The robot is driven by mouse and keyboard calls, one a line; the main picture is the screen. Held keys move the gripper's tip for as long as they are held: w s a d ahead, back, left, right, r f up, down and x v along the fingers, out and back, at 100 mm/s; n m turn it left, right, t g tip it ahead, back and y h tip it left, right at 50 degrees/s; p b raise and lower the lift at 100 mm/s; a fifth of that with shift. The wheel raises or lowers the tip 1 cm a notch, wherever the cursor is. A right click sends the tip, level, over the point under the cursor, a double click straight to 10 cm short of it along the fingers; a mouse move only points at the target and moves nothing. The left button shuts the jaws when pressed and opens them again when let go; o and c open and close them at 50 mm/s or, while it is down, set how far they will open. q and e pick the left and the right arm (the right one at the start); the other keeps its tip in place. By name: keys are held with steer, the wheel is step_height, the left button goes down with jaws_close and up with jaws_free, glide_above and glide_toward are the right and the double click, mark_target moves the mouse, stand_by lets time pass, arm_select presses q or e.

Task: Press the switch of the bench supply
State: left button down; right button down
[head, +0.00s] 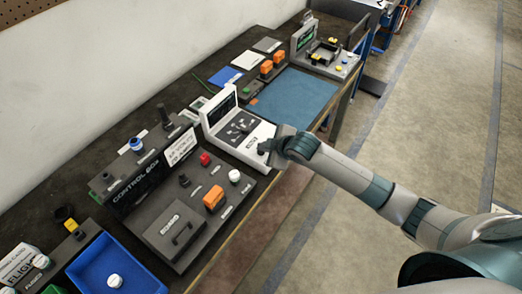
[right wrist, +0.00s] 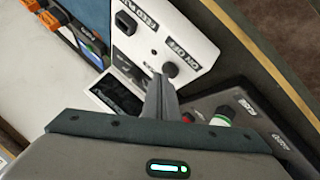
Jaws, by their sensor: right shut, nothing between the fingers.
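The white console with a tilted dark screen (head: 222,111), seemingly the bench supply, stands mid-bench; its name is not readable. In the right wrist view its white panel (right wrist: 150,45) carries a round black knob or button (right wrist: 170,69) beside an ON OFF label, and a black rocker-like part (right wrist: 126,22) farther left. My right gripper (head: 264,150) is shut and empty over the console's right front corner. Its fingertips (right wrist: 160,80) appear just beside the round black part; contact cannot be told. My left gripper is out of view.
A dark control box (head: 150,185) with red and white buttons and an orange part stands in front of the console. A blue tray (head: 90,262) lies at the near left. A blue mat (head: 295,98) lies beyond, with orange parts beside it. Open floor lies right of the bench.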

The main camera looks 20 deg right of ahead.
mark_target(264, 153)
steer(key=shift+f, duration=0.2)
stand_by(0.4)
steer(key=shift+r, duration=0.1)
steer(key=shift+r+p, duration=0.75)
steer(key=shift+p, duration=0.05)
steer(key=shift+r, duration=2.5)
